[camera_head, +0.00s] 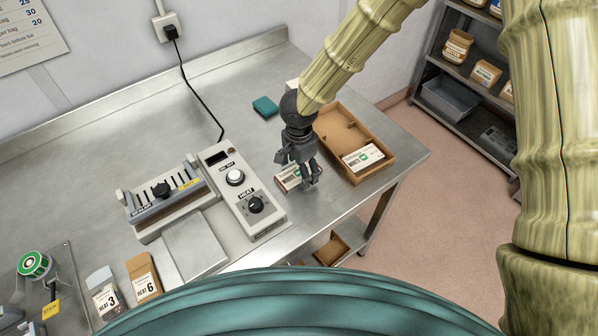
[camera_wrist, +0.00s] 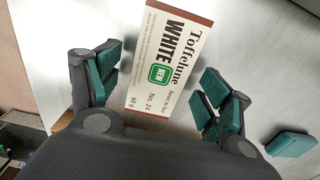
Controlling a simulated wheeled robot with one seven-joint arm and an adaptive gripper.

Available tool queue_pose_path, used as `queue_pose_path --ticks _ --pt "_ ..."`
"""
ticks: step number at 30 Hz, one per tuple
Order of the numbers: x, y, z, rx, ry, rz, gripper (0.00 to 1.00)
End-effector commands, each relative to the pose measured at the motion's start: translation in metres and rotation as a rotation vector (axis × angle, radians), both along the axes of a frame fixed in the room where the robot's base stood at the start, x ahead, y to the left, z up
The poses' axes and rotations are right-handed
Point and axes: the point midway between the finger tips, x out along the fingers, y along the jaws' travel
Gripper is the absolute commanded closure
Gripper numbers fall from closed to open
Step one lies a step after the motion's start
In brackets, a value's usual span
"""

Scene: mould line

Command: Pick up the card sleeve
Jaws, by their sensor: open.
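A card sleeve (camera_head: 287,180), white with a brown band and a green patch, lies flat on the steel table, partly hidden by my gripper (camera_head: 301,175). In the wrist view the card sleeve (camera_wrist: 168,60) reads "Toffelune WHITE NEW No. 24". It shows between the two spread, green-padded fingers of my gripper (camera_wrist: 161,77), with a gap on both sides. My gripper is open, empty and over the sleeve; the exact height is hard to tell. A similar white sleeve (camera_head: 362,157) lies in the brown tray (camera_head: 382,176) to the right.
The heat control box (camera_head: 262,226) stands close on the left, with the sealer (camera_head: 165,205) beyond it. A teal pad (camera_head: 265,107) lies behind my gripper. Pouches (camera_head: 143,276) stand at the front left. The table's edge is just in front; a shelf (camera_head: 470,85) stands at right.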

Motion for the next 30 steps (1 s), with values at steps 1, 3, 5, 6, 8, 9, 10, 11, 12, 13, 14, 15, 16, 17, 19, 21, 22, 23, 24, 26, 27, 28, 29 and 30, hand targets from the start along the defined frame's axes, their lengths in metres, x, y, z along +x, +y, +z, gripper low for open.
queue_pose_path --ticks 1,3,5,6,8,9,10,11,12,13,14,15,16,17,19,21,22,23,24,26,27,28,29,30 --pt "0.0000 0.0000 -0.0012 0.000 0.000 0.000 0.21" --pt "0.0000 0.0000 -0.0022 0.000 0.000 0.000 0.21" --pt "0.0000 0.0000 -0.0025 0.001 -0.001 0.000 0.21" --pt "0.0000 0.0000 -0.0024 0.001 -0.001 0.000 0.21" --pt "0.0000 0.0000 -0.0024 0.000 0.000 0.000 0.21" --pt "0.0000 0.0000 -0.0024 0.000 0.000 0.000 0.23" --pt "-0.0001 -0.0001 -0.0024 0.000 0.000 0.000 0.29" --pt "-0.0001 -0.0001 -0.0024 0.000 0.000 0.000 0.34" --pt "-0.0001 -0.0001 -0.0023 0.000 0.000 0.000 0.41" --pt "-0.0001 -0.0001 -0.0023 0.000 0.000 0.000 0.47" --pt "-0.0001 -0.0001 -0.0023 0.000 0.000 0.000 0.52" --pt "-0.0001 -0.0001 -0.0023 0.000 0.000 0.000 0.60" --pt "-0.0001 -0.0001 -0.0023 0.000 0.000 0.000 0.65" --pt "-0.0001 -0.0001 -0.0023 0.000 0.000 0.000 0.69" --pt "-0.0001 0.0000 -0.0023 0.000 0.000 0.000 0.69" --pt "-0.0002 0.0000 -0.0023 0.000 0.000 0.000 0.69" --pt "-0.0002 0.0000 -0.0023 0.000 0.000 0.000 0.69" --pt "-0.0002 0.0000 -0.0023 0.000 0.000 0.000 0.69" --pt "-0.0002 0.0000 -0.0023 0.000 0.000 0.000 0.69" --pt "-0.0001 0.0000 -0.0018 0.000 0.000 0.000 0.69" --pt "-0.0001 -0.0001 -0.0009 0.001 0.001 0.000 0.69" --pt "-0.0001 -0.0001 0.0002 0.001 0.001 0.000 0.69" --pt "0.0000 0.0000 0.0016 0.001 0.000 -0.001 0.69" --pt "0.0000 0.0000 0.0041 0.001 0.000 -0.001 0.69"
